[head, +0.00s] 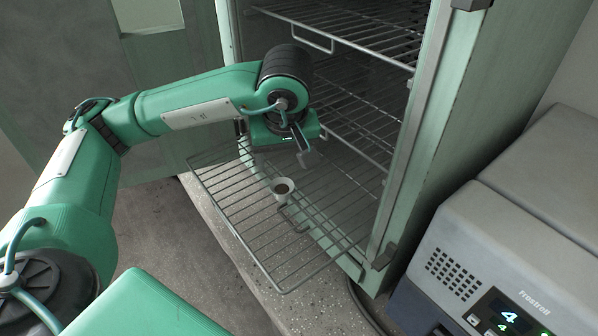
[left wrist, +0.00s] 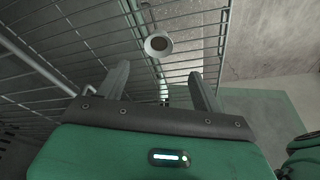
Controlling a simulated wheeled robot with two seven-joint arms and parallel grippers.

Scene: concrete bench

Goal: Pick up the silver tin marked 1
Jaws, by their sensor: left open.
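A small pale, silvery round container with a dark brown top (head: 283,188) stands on the pulled-out wire shelf (head: 230,205). It also shows in the left wrist view (left wrist: 158,44), beyond my fingertips and between their lines. I can see no number on it, so I cannot tell if it is the tin marked 1. My left gripper (head: 304,152) is above and behind the container in the head view, apart from it. Its two fingers are spread and empty in the left wrist view (left wrist: 158,76). My right gripper is not in view.
A green cabinet (head: 425,130) stands open, with more wire shelves (head: 360,35) inside, close behind my left gripper. A grey machine with a lit display (head: 510,315) sits at the right. The pulled-out shelf is otherwise bare where visible.

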